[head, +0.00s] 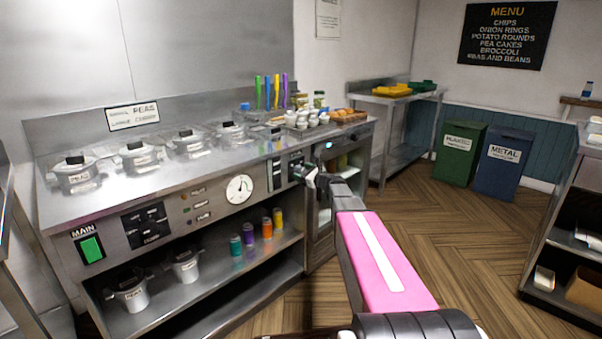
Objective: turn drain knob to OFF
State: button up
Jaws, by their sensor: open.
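My gripper (307,174) is at the right part of the steel range's front, close to a dark control panel (276,174) there. Its jaws look open, with nothing seen between them. I cannot tell whether it touches the panel. No knob labelled drain can be read; the gripper and arm cover part of that panel area. The range front (112,236) also has a white round dial (239,188), a column of small labelled controls (187,209), a black switch panel (147,225) and a green MAIN switch (91,248).
Several lidded pots (77,177) stand along the range top, with cups (303,120) and coloured-handled tools (268,92) at its right. Pots and coloured containers (249,234) sit on the shelf below. A green bin (460,150) and blue bin (503,160) stand at the back. The wooden floor (450,215) is clear.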

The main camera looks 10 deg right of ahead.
jog(key=shift+w+a, duration=0.4)
jog(key=shift+w, duration=0.1)
jog(key=c, duration=0.9)
